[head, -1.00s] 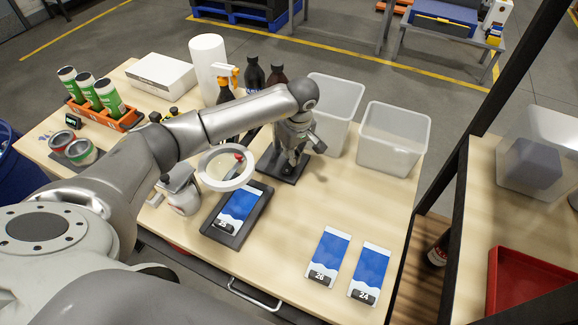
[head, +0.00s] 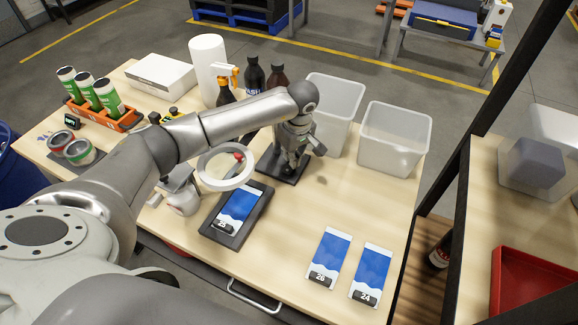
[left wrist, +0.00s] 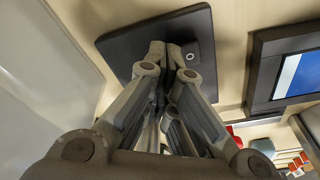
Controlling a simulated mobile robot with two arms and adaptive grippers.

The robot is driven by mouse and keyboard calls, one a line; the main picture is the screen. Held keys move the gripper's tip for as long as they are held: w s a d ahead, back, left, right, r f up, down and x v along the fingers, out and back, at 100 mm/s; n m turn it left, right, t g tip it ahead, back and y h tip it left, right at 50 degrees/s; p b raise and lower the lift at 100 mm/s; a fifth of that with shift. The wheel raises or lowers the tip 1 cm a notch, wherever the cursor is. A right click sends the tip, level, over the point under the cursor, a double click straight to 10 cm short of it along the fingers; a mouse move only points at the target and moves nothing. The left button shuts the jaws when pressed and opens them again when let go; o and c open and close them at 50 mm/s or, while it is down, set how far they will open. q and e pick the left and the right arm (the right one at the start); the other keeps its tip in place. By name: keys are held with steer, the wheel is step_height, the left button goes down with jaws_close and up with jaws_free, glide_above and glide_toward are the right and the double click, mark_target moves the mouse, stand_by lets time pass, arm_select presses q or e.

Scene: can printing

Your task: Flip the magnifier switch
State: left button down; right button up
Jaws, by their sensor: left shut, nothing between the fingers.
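The magnifier has a white ring lens (head: 247,178) and a dark square base (head: 270,170) on the wooden table. My left gripper (head: 291,168) points down over the base, with its fingertips close to it. In the left wrist view the base (left wrist: 122,45) lies behind my left gripper (left wrist: 165,52), whose fingers are shut and empty. A small dark block with a white ring mark, seemingly the switch (left wrist: 191,57), is right beside the fingertips. I cannot tell whether they touch it. The magnifier's arm is mostly hidden. My right gripper is not in view.
A dark tray (head: 215,229) with a blue-and-white card lies in front of the base. Two clear bins (head: 395,140) stand behind and right of it, with bottles (head: 254,76) behind. Two more blue cards (head: 330,258) lie at front right. The table between is clear.

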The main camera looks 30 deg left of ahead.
arm_select(q)
steer(key=shift+r+p, duration=0.45)
steer(key=shift+r, duration=0.2)
steer(key=shift+r+p, duration=1.3)
steer(key=shift+r, duration=1.45)
steer(key=shift+f, duration=0.1)
